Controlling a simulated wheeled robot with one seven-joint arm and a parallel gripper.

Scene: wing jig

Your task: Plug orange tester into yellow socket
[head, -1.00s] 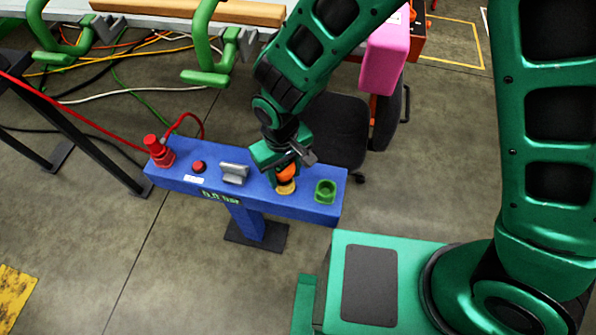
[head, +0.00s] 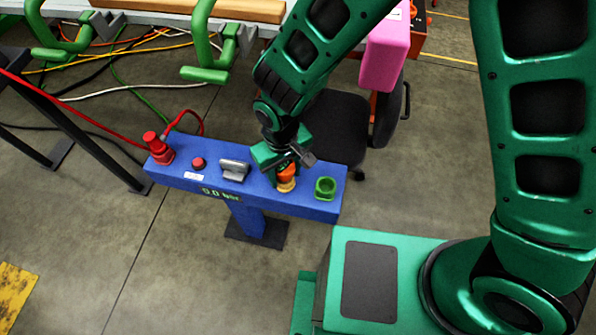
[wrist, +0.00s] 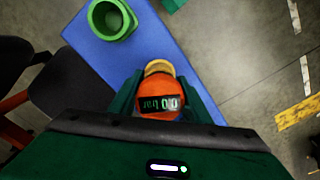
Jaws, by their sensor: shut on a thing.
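The orange tester (head: 287,172) is held between the fingers of my gripper (head: 286,176), directly above the yellow socket (head: 286,187) on the blue stand (head: 215,189). In the wrist view the tester (wrist: 160,98) shows a small display, upside down, that seems to read 0.0 bar. The yellow socket's rim (wrist: 158,66) shows just beyond it. The tester and socket overlap in both views, and I cannot tell whether the tester is seated in it. My gripper (wrist: 163,103) is shut on the tester.
A green socket (head: 325,188) stands right of the yellow one. A grey handle (head: 234,170), a red button (head: 198,164) and a red fitting with a hose (head: 157,149) are to the left. A black chair (head: 335,130) stands behind. The floor in front is clear.

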